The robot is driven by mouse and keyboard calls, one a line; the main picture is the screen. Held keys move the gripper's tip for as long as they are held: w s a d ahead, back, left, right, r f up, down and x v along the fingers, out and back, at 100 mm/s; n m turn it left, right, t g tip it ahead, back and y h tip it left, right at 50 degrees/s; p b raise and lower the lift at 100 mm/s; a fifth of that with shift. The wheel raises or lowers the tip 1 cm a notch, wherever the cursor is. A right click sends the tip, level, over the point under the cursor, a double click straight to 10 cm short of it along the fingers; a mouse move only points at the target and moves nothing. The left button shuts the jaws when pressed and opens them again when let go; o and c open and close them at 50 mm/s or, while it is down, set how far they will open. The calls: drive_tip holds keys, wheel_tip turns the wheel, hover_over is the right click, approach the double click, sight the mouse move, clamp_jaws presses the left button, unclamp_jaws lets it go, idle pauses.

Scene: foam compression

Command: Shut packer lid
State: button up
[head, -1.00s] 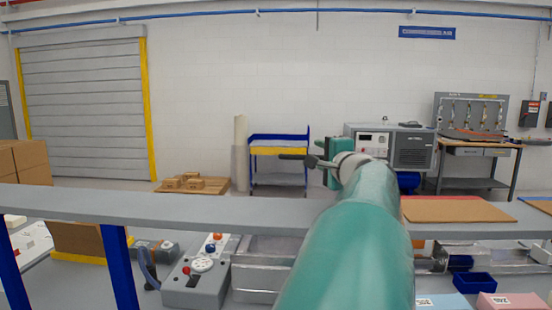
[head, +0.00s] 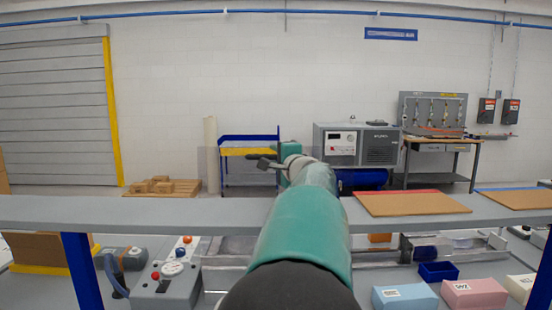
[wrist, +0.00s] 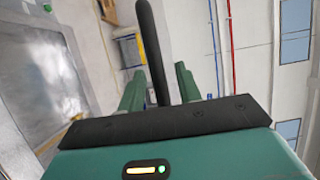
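My gripper (head: 262,161) is raised in the middle of the head view, beyond the grey beam and far above the bench. Low metal packer parts (head: 225,252) lie on the bench beyond and below the beam, partly hidden by my green arm. A clear-and-metal part (head: 455,245) continues to the right of the arm. I cannot make out the lid for certain.
A grey beam (head: 130,211) crosses in front, with blue posts (head: 78,265) below. A control box (head: 165,285) with buttons stands at left. Pink (head: 473,293) and pale blue (head: 405,297) blocks and a blue bin (head: 438,271) lie at right. Brown boards (head: 410,203) rest on the beam.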

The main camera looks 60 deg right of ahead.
clamp_jaws()
drive_tip(key=shift+w+d, duration=0.1)
drive_tip(key=w+d+f+g+y, duration=0.1)
drive_tip(key=w+d+f, duration=0.1)
drive_tip(key=d, duration=0.5)
drive_tip(key=w+d+f+m+g, duration=0.1)
drive_tip(key=w+d+f, duration=0.1)
drive_tip(key=w+d, duration=0.3)
drive_tip(key=shift+d+f+y, duration=0.4)
drive_tip(key=shift+d, duration=0.85)
drive_tip(key=shift+o, duration=0.7)
unclamp_jaws()
drive_tip(key=shift+w, duration=0.15)
